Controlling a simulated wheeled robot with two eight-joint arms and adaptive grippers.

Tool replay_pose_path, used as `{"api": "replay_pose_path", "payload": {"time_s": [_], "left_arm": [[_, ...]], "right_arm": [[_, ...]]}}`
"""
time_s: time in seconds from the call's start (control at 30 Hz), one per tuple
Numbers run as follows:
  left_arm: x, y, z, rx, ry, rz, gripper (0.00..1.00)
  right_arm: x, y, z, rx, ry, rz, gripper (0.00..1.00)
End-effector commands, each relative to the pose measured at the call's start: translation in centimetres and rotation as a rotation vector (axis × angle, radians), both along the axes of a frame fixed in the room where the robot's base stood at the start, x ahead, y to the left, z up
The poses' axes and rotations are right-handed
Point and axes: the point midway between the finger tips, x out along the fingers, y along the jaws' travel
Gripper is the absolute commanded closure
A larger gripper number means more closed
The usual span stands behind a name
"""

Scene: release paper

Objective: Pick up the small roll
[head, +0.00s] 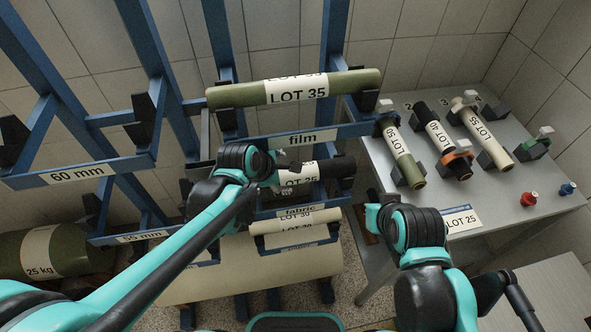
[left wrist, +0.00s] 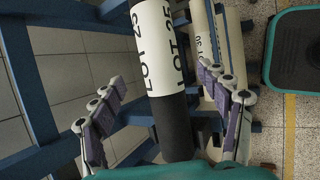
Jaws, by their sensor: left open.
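A black roll (head: 336,168) with a white LOT 25 label lies on the blue rack between the film and fabric signs. In the left wrist view the black roll (left wrist: 174,120) runs lengthwise between the two fingers of my left gripper (left wrist: 165,105). The gripper is open, its fingers apart on either side of the roll with gaps to both. In the head view my left gripper (head: 284,172) is at the roll's left part and hides its left end. Part of my right arm shows over the table edge; I cannot make out its fingers.
A green LOT 35 roll (head: 336,86) lies above, and a cream LOT 30 roll (head: 295,226) lies below. The table (head: 486,185) holds small rolls in clamps and a LOT 25 card (head: 461,219). Blue rack posts and arms stand close around the left gripper.

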Motion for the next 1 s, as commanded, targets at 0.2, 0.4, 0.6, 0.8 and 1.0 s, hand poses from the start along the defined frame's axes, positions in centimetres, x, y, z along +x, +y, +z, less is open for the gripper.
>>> {"api": "replay_pose_path", "payload": {"time_s": [0.2, 0.4, 0.6, 0.8, 1.0], "left_arm": [[1.3, -0.8, -2.3, -0.002, 0.001, 0.002, 0.24], [3.0, -1.7, -4.7, -0.001, 0.000, 0.000, 0.24], [3.8, -2.2, -5.9, -0.001, 0.001, 0.002, 0.24], [3.8, -2.2, -5.8, 0.000, 0.000, 0.001, 0.24], [3.7, -2.2, -5.8, 0.000, 0.000, 0.001, 0.77]], "right_arm": [[0.0, 0.0, -1.1, 0.000, 0.000, 0.000, 1.00], [0.0, 0.0, -2.3, 0.000, 0.000, 0.000, 1.00], [0.0, 0.0, -2.6, 0.000, 0.000, 0.000, 1.00], [0.0, 0.0, -2.5, 0.000, 0.000, 0.000, 1.00], [0.0, 0.0, -2.6, 0.000, 0.000, 0.000, 1.00]]}}
